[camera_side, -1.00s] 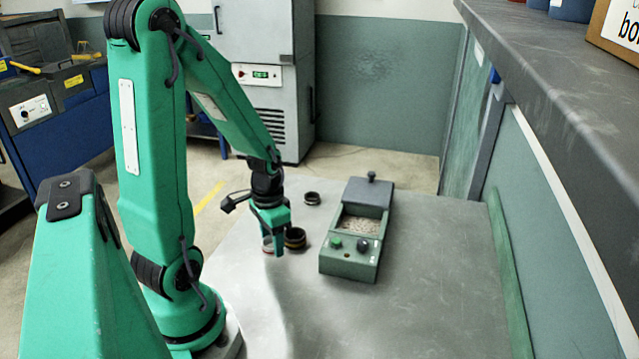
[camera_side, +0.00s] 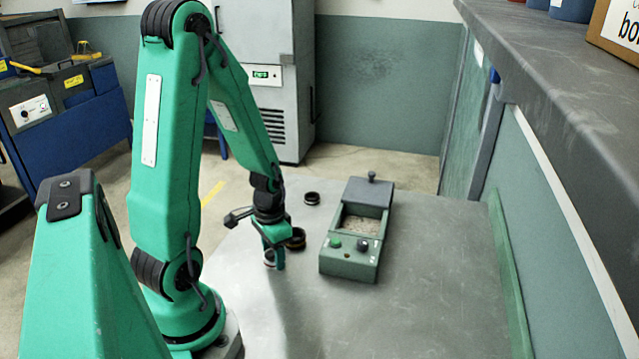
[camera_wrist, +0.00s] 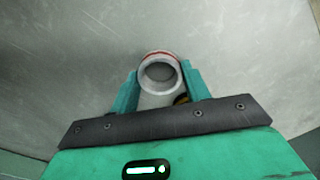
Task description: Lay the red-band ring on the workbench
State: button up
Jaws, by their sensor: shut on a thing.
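The red-band ring (camera_wrist: 158,72) is a pale, hollow ring with a red stripe around its far rim. It sits between the two green fingers of my gripper (camera_wrist: 159,80), which is shut on it. The gripper is low over the grey workbench (camera_side: 420,310), left of the grinder box. I cannot tell whether the ring touches the bench.
A dark ring with a tan inside (camera_side: 297,240) stands just right of my gripper, very close. Another dark ring (camera_side: 312,198) stands farther back. A green grinder box (camera_side: 347,266) with a tray of grit stands to the right. The front and right of the bench are clear.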

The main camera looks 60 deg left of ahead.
jog(key=o, duration=1.1)
jog(key=shift+r, duration=0.1)
jog(key=shift+r, duration=6)
jog(key=shift+w+d+r+m+t, duration=0.15)
jog(key=shift+d+r+t, duration=0.8)
jog(key=shift+d+r, duration=1.2)
jog(key=shift+d+r+m+t, duration=0.25)
jog(key=shift+d+r+t, duration=0.65)
jog(key=shift+d+r, duration=1.2)
jog(key=shift+w+d+r+m+t, duration=0.15)
jog(key=shift+d+r+t, duration=0.8)
jog(key=shift+d+r, duration=1.15)
jog(key=shift+s+d+f, duration=0.1)
jog(key=shift+d+f, duration=0.25)
